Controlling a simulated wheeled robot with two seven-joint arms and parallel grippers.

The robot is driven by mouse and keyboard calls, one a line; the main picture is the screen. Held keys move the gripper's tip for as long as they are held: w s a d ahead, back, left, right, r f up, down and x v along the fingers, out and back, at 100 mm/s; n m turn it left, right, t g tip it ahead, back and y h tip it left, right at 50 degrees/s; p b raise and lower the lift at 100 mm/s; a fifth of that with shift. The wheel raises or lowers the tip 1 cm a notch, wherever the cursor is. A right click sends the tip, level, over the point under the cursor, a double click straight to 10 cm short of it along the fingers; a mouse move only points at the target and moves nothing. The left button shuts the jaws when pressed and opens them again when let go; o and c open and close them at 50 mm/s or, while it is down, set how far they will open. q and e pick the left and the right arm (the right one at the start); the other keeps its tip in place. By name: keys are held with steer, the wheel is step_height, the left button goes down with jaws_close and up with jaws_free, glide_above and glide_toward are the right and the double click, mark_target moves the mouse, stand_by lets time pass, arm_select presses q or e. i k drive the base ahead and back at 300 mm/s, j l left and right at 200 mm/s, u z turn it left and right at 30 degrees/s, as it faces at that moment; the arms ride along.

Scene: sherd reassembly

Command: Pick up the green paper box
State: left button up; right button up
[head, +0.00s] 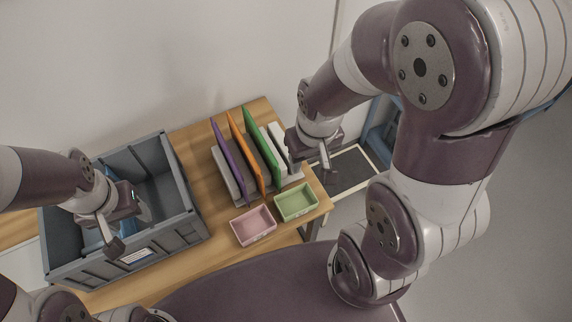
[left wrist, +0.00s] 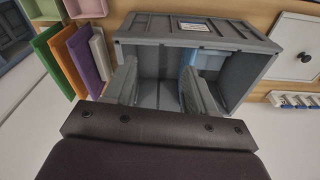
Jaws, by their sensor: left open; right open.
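The green paper box (head: 296,202) is a small open light-green tray at the right front corner of the wooden table. It shows partly in the left wrist view (left wrist: 42,8), cut by the top edge. My right gripper (head: 312,166) is open above the table's right edge, behind and slightly right of the green box in the picture, apart from it. My left gripper (head: 126,224) is open over the grey crate, far left of the green box. Its two spread fingers (left wrist: 160,95) show in the left wrist view with nothing between them.
A pink box (head: 253,225) sits left of the green one. Behind them, a rack holds upright purple (head: 228,160), orange (head: 246,152) and green (head: 263,140) boards. The deep grey crate (head: 183,233) fills the table's left, with something blue inside (left wrist: 206,62).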

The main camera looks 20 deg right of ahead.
mark_target(291, 204)
steer(key=l+u, duration=0.15)
steer(key=l, duration=0.85)
steer(key=l+u, duration=0.1)
steer(key=l, duration=0.95)
steer(key=k+l+u, duration=0.15)
steer(key=l, duration=0.85)
steer(key=i+u, duration=0.15)
steer(key=u, duration=0.2)
steer(key=i+j+u, duration=0.1)
steer(key=u, duration=0.25)
steer(key=i+u, duration=0.2)
steer(key=u, duration=0.15)
